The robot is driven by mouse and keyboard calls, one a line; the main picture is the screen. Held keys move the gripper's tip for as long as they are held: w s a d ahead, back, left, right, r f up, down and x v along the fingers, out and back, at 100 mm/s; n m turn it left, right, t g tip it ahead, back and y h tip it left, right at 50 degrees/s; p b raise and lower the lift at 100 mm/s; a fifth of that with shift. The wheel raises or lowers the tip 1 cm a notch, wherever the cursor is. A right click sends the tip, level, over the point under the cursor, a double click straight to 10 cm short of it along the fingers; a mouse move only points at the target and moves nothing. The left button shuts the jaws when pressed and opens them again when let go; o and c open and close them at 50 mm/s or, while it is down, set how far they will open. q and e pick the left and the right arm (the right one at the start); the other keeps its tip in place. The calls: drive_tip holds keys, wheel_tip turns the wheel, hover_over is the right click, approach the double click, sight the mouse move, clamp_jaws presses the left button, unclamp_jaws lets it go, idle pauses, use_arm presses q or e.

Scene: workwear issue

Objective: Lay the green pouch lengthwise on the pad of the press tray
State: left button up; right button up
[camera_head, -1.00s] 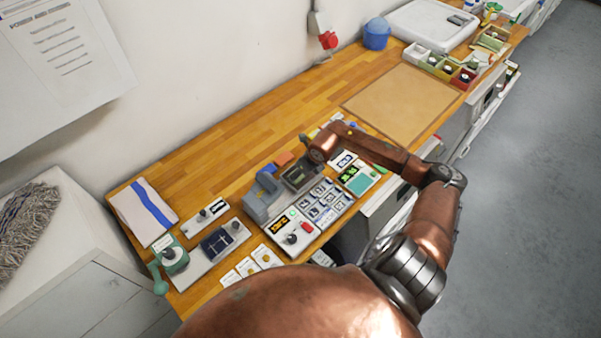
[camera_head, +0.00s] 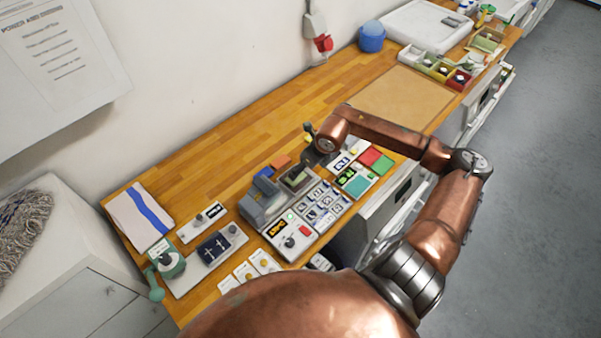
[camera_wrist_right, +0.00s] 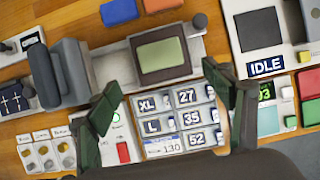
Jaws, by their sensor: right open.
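The green pouch (camera_wrist_right: 160,54) shows in the right wrist view as an olive-green rectangle. It lies flat on the dark pad of the press tray (camera_wrist_right: 145,73), its long side running along the pad's long side. The press tray (camera_head: 287,188) also shows in the head view, beside a grey press block (camera_head: 262,203). My right gripper (camera_wrist_right: 164,82) is open and empty, its two dark fingers spread apart on the near side of the tray. In the head view the right gripper (camera_head: 310,147) is just beyond the tray, partly hidden by its wrist. My left gripper is in neither current view.
A keypad panel (camera_wrist_right: 181,125) with size labels lies on the near side of the tray. Blue (camera_wrist_right: 118,12) and orange (camera_wrist_right: 160,4) blocks lie behind it. A panel reading IDLE (camera_wrist_right: 266,67) is to the right. The bench's brown mat (camera_head: 405,97) is clear.

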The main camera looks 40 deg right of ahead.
drive_tip(key=shift+v, duration=1.3)
